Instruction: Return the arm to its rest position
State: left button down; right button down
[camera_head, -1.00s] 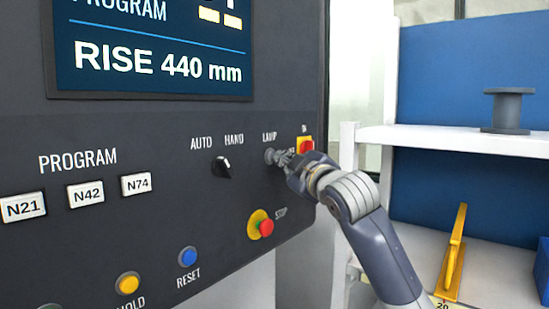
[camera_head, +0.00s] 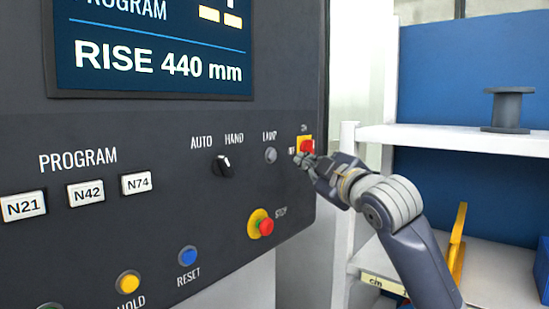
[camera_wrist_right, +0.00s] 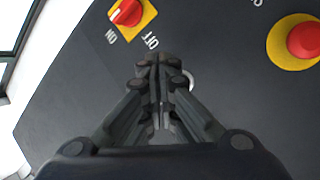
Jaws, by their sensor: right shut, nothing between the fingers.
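My right gripper (camera_head: 303,160) is shut and empty near the right edge of the dark control panel (camera_head: 120,230). In the head view it is just below the red and yellow ON/OFF switch (camera_head: 306,146) and right of the grey lamp button (camera_head: 270,155). In the right wrist view the closed fingers (camera_wrist_right: 158,62) point at the panel, with the switch (camera_wrist_right: 127,14) at upper left and the red stop button (camera_wrist_right: 305,40) at right. A pale ring shows partly behind the fingers. My left gripper is in neither view.
A black AUTO/HAND knob (camera_head: 222,164), a stop button (camera_head: 263,225) and a blue reset button (camera_head: 188,257) are on the panel. A white shelf (camera_head: 450,140) with a grey spool (camera_head: 508,110) and a yellow bracket (camera_head: 456,245) stands at right. Space lies between panel and shelf.

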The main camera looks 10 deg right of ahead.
jog(key=shift+s+d, duration=0.2)
jog(key=shift+s, duration=0.05)
jog(key=shift+f, duration=0.1)
